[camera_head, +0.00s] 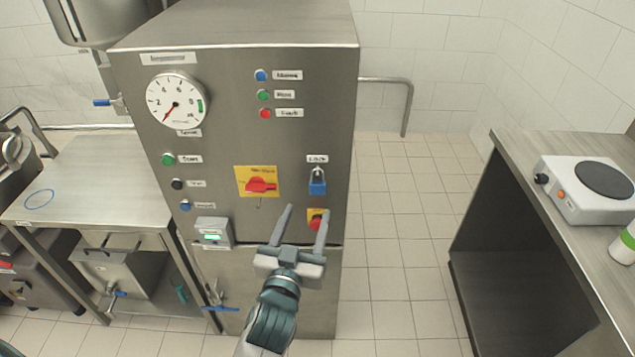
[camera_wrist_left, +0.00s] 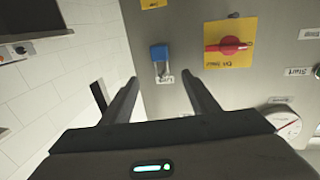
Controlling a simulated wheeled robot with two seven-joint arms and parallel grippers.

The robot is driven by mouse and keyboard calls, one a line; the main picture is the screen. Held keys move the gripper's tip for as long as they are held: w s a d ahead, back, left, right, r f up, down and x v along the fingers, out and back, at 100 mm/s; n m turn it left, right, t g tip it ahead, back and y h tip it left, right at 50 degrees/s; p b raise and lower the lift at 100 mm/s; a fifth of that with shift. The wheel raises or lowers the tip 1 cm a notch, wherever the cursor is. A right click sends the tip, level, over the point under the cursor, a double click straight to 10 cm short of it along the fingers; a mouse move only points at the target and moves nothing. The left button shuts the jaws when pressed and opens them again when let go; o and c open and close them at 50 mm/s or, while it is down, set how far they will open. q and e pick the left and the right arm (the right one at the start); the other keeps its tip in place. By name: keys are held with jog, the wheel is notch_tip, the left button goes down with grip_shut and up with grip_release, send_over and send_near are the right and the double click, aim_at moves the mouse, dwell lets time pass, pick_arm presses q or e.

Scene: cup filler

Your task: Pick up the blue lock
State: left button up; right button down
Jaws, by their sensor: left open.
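The blue lock (camera_head: 317,186) is a small padlock with a metal shackle. It hangs on the front of the steel machine below a white label, in the right half of the panel. In the left wrist view the blue lock (camera_wrist_left: 159,54) appears upside down, beyond the fingertips and nearer the left finger. My left gripper (camera_head: 307,212) is open and empty, below the lock in the head view and apart from it. Its fingers also show in the left wrist view (camera_wrist_left: 162,84). My right gripper is not in view.
A red switch on a yellow plate (camera_head: 257,182) is left of the lock. Another red knob (camera_head: 318,220) sits below it, partly behind my finger. A round gauge (camera_head: 176,100) and several buttons are on the panel. A counter with a hotplate (camera_head: 587,189) stands right, across open floor.

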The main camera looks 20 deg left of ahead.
pick_arm(q)
jog(key=p, duration=0.1)
send_near(315, 188)
jog(key=w+r, duration=0.2)
jog(key=shift+w+d+f, duration=0.15)
jog(key=shift+w+f, duration=0.05)
jog(key=shift+w, duration=0.5)
jog(key=w+p, duration=0.1)
jog(key=w, duration=0.2)
jog(key=w+p, duration=0.1)
jog(key=shift+w+a+r+p, duration=0.1)
jog(key=shift+w+a+p, duration=0.2)
jog(key=shift+w+p, duration=0.05)
jog(key=shift+w, duration=0.25)
jog(key=shift+c, duration=0.3)
